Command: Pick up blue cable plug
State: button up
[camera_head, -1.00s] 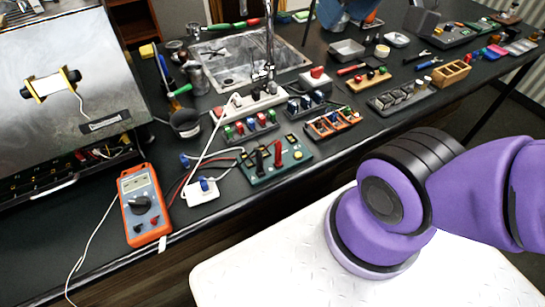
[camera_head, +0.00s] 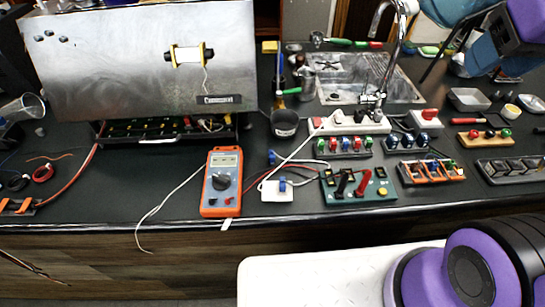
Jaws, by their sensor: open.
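A small blue plug (camera_head: 271,157) lies on the black counter, left of the green board, at the end of a pale cable. A second blue plug (camera_head: 282,184) sits upright on a white box (camera_head: 277,195) just in front of it. I cannot tell which of the two is the one named. Purple parts of my own arm show at the upper right and lower right. My gripper's fingers are not seen, and nothing of mine touches either plug.
An orange multimeter (camera_head: 221,182) lies left of the plugs. A dark cup (camera_head: 285,123) and white power strip (camera_head: 348,123) stand behind. The green board (camera_head: 359,194) with upright levers is close on the right.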

jog(key=shift+c, duration=0.2)
jog(key=g, duration=0.5)
send_over(272, 152)
notch_tip(272, 152, down, 26)
jog(key=shift+n, duration=0.3)
notch_tip(272, 152, down, 10)
jog(key=shift+f, duration=0.1)
grip_shut()
